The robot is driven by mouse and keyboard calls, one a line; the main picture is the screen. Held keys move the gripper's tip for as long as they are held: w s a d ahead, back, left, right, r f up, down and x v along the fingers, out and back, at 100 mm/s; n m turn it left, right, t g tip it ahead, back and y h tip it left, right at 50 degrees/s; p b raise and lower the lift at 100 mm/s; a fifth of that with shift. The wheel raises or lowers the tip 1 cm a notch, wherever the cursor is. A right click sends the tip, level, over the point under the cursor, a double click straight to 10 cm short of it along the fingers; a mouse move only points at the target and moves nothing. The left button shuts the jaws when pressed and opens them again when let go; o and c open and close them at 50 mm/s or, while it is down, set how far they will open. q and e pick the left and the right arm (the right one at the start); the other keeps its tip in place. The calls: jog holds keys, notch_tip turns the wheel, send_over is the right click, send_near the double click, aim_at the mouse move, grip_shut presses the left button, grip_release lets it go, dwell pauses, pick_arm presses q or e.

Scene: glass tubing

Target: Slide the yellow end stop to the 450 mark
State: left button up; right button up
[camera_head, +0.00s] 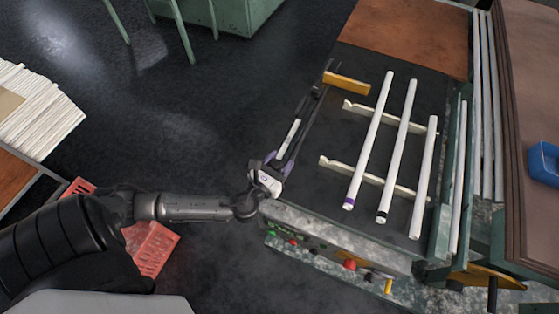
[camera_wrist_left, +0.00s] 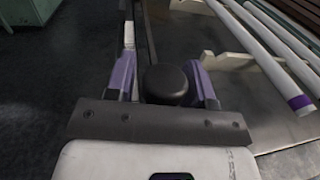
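In the head view, the yellow end stop (camera_head: 346,82) is a flat bar at the far end of a dark rail (camera_head: 311,122) along the bench's left side. A white strip (camera_head: 290,134) lies beside the rail; no mark on it is readable. My left gripper (camera_head: 281,161) is at the rail's near end, well short of the yellow bar. In the left wrist view, its purple fingers (camera_wrist_left: 162,62) are apart, with a round black knob (camera_wrist_left: 167,84) between them. I cannot tell whether they touch the knob. My right gripper is not in view.
Several white tubes (camera_head: 397,148) lie across two cream notched supports (camera_head: 340,165) right of the rail. A control panel with buttons and a red knob (camera_head: 349,265) faces the front. Red crates (camera_head: 152,247) stand below my left arm, and a blue bin (camera_head: 545,163) is at far right.

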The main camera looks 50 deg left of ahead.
pick_arm(q)
jog(key=shift+s, duration=0.2)
jog(key=v, duration=1.3)
jog(key=shift+s, duration=0.25)
